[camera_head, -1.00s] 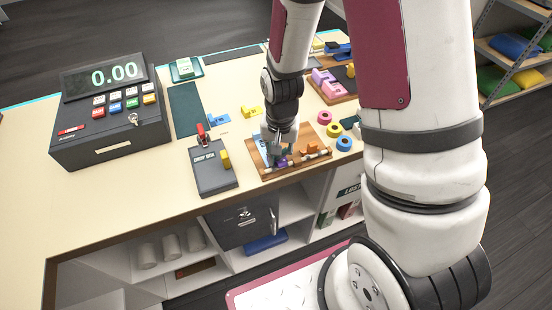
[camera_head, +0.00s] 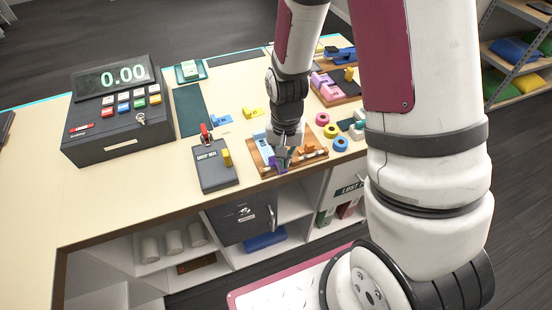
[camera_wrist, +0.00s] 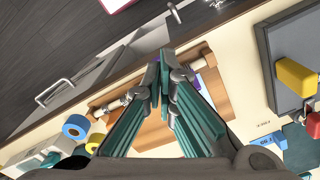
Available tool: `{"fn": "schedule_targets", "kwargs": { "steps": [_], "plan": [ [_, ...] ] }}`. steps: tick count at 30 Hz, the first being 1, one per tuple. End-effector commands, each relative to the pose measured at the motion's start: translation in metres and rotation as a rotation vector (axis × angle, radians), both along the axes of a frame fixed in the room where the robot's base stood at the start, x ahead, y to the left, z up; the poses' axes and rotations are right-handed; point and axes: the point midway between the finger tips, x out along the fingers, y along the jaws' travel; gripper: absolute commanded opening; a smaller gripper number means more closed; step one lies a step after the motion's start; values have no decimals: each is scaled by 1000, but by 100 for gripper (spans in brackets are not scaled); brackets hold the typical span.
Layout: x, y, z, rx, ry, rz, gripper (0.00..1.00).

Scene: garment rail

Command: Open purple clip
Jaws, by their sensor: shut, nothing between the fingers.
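The purple clip shows only in small part, beside my gripper's fingertips in the wrist view (camera_wrist: 197,63). My gripper (camera_head: 283,158) covers most of it in the head view. It is on the front rail of a wooden board (camera_head: 256,158) on the counter. My gripper is shut and empty, pointing down over the front edge of this board; its fingertips also show in the wrist view (camera_wrist: 164,68). I cannot tell whether the fingers touch the clip, or whether the clip is open.
An orange clip (camera_head: 308,149) stands on the board, right of my gripper. A dark grey box with a red switch (camera_head: 214,168) is to the left. Blue (camera_head: 340,144) and pink (camera_head: 322,118) rolls lie right. A cash register (camera_head: 120,115) stands far left.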

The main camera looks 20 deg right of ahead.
Motion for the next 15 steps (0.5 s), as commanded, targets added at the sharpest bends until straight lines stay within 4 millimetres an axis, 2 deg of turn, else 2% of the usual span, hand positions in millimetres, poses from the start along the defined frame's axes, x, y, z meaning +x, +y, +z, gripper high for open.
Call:
{"fn": "schedule_targets", "kwargs": {
  "steps": [15],
  "plan": [
    [-4, 1, 40, 1, -9, 1, 0]
  ]
}}
